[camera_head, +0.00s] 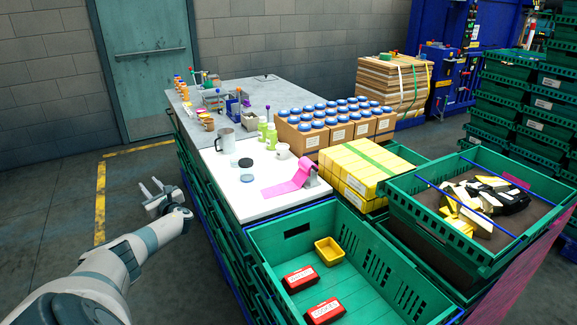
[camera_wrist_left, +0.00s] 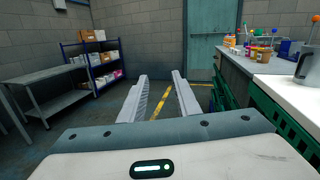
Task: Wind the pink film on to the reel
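The pink film (camera_head: 283,188) lies partly unrolled on the white work top, its loose end flat and pointing left. Its upper part rises to a small grey reel (camera_head: 311,178) at the right edge of the work top. My left gripper (camera_head: 150,187) is open and empty, out over the floor to the left of the bench and well apart from the film. In the left wrist view its two fingers (camera_wrist_left: 158,88) stand apart with nothing between them. The film is not in the left wrist view. My right gripper is in neither view.
A metal jug (camera_head: 226,140), a dark lid (camera_head: 245,163) and green bottles stand on the white work top (camera_head: 240,200) left of the film. A green crate (camera_head: 262,262) with red packs is in front. Yellow boxes (camera_head: 360,170) stand right of the reel.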

